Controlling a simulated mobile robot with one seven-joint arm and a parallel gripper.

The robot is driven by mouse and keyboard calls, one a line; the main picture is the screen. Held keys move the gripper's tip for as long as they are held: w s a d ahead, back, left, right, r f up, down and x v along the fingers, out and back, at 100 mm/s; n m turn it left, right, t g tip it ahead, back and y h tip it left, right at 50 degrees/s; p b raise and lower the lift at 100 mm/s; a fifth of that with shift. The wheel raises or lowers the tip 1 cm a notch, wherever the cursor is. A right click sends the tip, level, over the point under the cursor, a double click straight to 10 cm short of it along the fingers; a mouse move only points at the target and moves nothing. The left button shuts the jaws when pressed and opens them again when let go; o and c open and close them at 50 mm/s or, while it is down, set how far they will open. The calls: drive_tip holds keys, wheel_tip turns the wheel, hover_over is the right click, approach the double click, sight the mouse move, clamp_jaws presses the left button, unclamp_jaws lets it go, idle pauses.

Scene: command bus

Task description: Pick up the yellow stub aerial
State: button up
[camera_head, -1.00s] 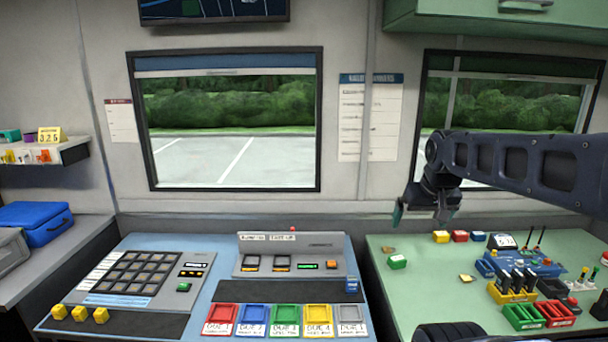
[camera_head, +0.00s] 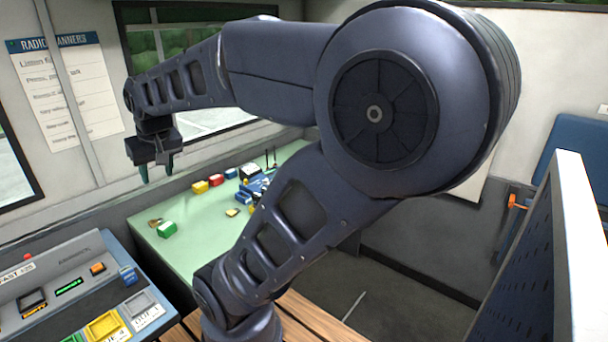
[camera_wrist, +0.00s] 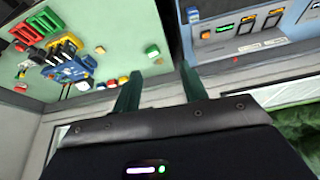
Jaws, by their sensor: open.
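I cannot surely pick out the yellow stub aerial in either current view; my arm hides much of the right of the green table (camera_head: 165,250) in the head view. My gripper (camera_head: 157,178) is open and empty, high above the table's back left. In the wrist view its two green fingers (camera_wrist: 158,72) stand apart with nothing between them.
A blue radio rack (camera_wrist: 70,70), a yellow holder with black radios (camera_wrist: 62,50) and red and green bins (camera_wrist: 32,28) crowd the table. A green block (camera_head: 167,229) sits at its left. The console (camera_head: 60,285) adjoins. A white-edged panel (camera_head: 575,230) stands right.

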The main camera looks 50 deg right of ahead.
drive_tip(key=w+d+m+h, duration=0.2)
drive_tip(key=w+d+m, duration=0.5)
drive_tip(key=w+d, duration=1.45)
drive_tip(key=w+d+f+m+g, duration=0.15)
drive_tip(key=d+f, duration=0.25)
drive_tip(key=d, duration=0.7)
drive_tip(key=w+d+f+m, duration=0.1)
drive_tip(key=d+f+m, duration=0.15)
drive_tip(key=d, duration=0.75)
drive_tip(key=s+d+f+m+g+h, duration=0.1)
drive_tip(key=s+d+f, duration=0.2)
drive_tip(key=d+f, duration=0.55)
drive_tip(key=s+d+f+m, duration=0.2)
drive_tip(key=s+d+f, duration=0.25)
drive_tip(key=d, duration=0.75)
drive_tip(key=s+d+f+m+g+h, duration=0.1)
drive_tip(key=s+d+f, duration=0.1)
drive_tip(key=d+f, duration=1.1)
drive_tip(key=f, duration=0.1)
drive_tip(key=d+f, duration=0.2)
drive_tip(key=f, duration=0.1)
drive_tip(key=shift+w, duration=0.3)
drive_tip(key=shift+c, duration=0.2)
